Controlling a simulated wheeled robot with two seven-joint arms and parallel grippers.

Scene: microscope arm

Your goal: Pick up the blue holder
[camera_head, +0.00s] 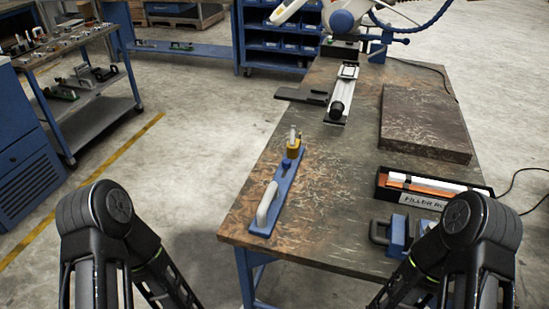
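A long blue holder-like bar (284,186) lies on the worktable near its left edge, pointing away from me. It carries a white curved handle (267,204) at its near end, a blue knob in the middle and a yellow-brass piece (294,148) at its far end. A second blue item (399,233), a block with a dark grey loop beside it, sits at the front right of the table, partly hidden by my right arm. Which of the two the task names cannot be told. Both my arms show at the bottom corners, but their grippers are out of frame.
The brown worktable (340,225) also bears a black tray labelled filler rods (430,190), a dark flat slab (424,122) and a silver rail device (343,95). A tool cart (100,120) is left; floor between is clear.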

